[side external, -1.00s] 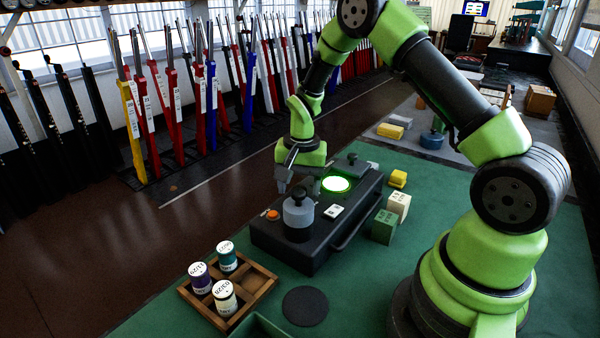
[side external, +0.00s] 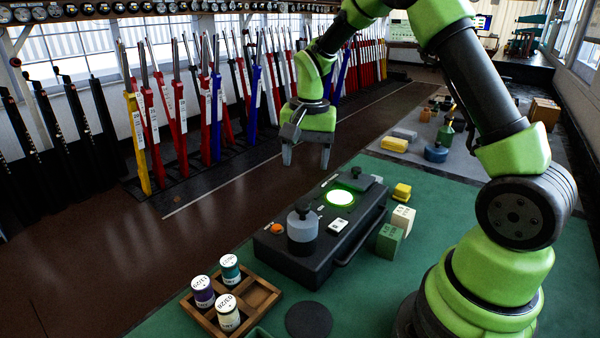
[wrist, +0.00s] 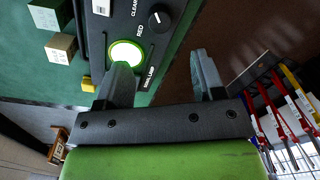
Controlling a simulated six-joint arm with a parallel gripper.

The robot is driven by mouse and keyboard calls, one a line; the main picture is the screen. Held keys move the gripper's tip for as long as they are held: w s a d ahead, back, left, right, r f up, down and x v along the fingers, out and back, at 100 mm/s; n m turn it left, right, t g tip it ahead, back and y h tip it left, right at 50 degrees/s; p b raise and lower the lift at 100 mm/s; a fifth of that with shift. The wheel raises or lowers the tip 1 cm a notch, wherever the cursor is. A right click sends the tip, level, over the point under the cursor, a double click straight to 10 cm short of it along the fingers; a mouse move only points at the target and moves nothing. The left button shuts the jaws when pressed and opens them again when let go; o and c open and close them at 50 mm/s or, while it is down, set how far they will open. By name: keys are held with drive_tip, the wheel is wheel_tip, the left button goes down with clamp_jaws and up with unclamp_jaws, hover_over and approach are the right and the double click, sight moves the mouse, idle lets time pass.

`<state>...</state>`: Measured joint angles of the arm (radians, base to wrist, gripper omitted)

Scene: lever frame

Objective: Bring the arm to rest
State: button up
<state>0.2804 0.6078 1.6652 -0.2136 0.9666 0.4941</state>
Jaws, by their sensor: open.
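My gripper (side external: 306,155) hangs with its fingers down, past the far side of the black control box (side external: 316,262) and above its level. The fingers are apart with nothing between them; the wrist view also shows the open jaws (wrist: 162,82). The box carries a lit green-rimmed lamp (side external: 340,198), an orange button (side external: 277,229), a grey cylinder with a dark knob (side external: 302,232) and a white label (side external: 338,225). In the wrist view the lamp (wrist: 126,54) glows beside one finger, near a black rotary knob (wrist: 160,19).
A wooden tray (side external: 262,298) with labelled cylinders stands at the front left, beside a dark round disc (side external: 309,320). Green (side external: 389,240) and cream (side external: 402,218) blocks and a yellow block (side external: 402,192) sit right of the box. Coloured levers (side external: 210,110) line the back.

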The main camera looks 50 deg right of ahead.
drive_tip(key=s+a+r+n+t, duration=0.2)
drive_tip(key=s+a+r, duration=0.15)
drive_tip(key=r, duration=0.35)
drive_tip(key=s+a+r+n+t+y, duration=0.1)
drive_tip(key=s+a+r+n+t, duration=0.1)
drive_tip(key=s, duration=0.5)
drive_tip(key=s+a+r+n+t, duration=0.2)
drive_tip(key=s+a+r+n, duration=0.2)
drive_tip(key=s, duration=0.4)
drive_tip(key=shift+s+a+r+t+y, duration=0.2)
drive_tip(key=shift+a+r+t+y, duration=0.25)
drive_tip(key=shift+a, duration=0.7)
